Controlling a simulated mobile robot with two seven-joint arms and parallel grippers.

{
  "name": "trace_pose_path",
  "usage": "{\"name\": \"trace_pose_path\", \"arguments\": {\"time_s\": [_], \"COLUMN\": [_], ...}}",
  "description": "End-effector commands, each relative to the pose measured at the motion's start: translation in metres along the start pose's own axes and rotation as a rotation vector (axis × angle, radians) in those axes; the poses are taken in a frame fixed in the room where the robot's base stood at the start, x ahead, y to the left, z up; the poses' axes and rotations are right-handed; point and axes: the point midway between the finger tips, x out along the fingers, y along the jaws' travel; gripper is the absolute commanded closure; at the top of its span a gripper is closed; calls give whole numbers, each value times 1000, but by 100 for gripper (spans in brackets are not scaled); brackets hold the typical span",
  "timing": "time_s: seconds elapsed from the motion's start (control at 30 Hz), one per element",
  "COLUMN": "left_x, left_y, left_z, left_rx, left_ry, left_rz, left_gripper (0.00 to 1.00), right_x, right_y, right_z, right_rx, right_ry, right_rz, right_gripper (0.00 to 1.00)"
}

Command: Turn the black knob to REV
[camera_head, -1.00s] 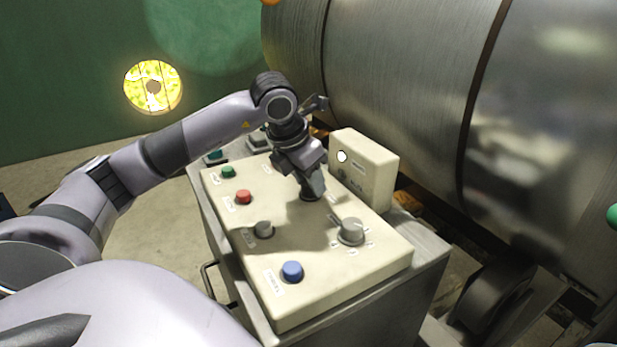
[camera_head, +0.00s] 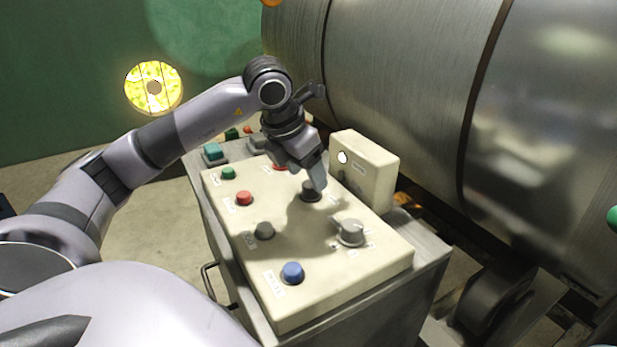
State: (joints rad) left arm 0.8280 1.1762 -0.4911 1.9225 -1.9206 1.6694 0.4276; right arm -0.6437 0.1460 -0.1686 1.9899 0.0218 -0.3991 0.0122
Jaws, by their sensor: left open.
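The black knob (camera_head: 309,192) sits on the cream control panel (camera_head: 325,280), in its far right part, in front of the small upright box. Its pointer direction and the label beside it are too small to read. My left gripper (camera_head: 316,181) points down just above the knob, its fingers open, and a finger covers part of the knob's upper side. I cannot tell whether they touch. My right gripper is not in view.
The panel also holds a grey dial (camera_head: 351,232), a grey knob (camera_head: 264,230), a blue button (camera_head: 292,272), a red button (camera_head: 244,198) and a green button (camera_head: 228,173). The upright box (camera_head: 372,172) stands close right of my gripper. A large metal drum (camera_head: 400,70) lies behind.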

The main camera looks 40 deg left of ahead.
Motion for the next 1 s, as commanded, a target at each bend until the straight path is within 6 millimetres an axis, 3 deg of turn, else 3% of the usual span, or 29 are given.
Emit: {"name": "trace_pose_path", "arguments": {"time_s": [0.1,0.3,1.0], "left_x": [-22,-42,-44], "left_y": [0,1,0], "left_z": [1,1,0], "left_rx": [0,-2,-2], "left_ry": [-5,-2,-1], "left_rz": [2,2,1], "left_gripper": [36,36,36], "right_x": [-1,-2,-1], "right_y": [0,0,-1], "right_z": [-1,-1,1], "right_rx": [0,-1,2], "right_ry": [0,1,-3], "right_rz": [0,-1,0], "right_gripper": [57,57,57]}}
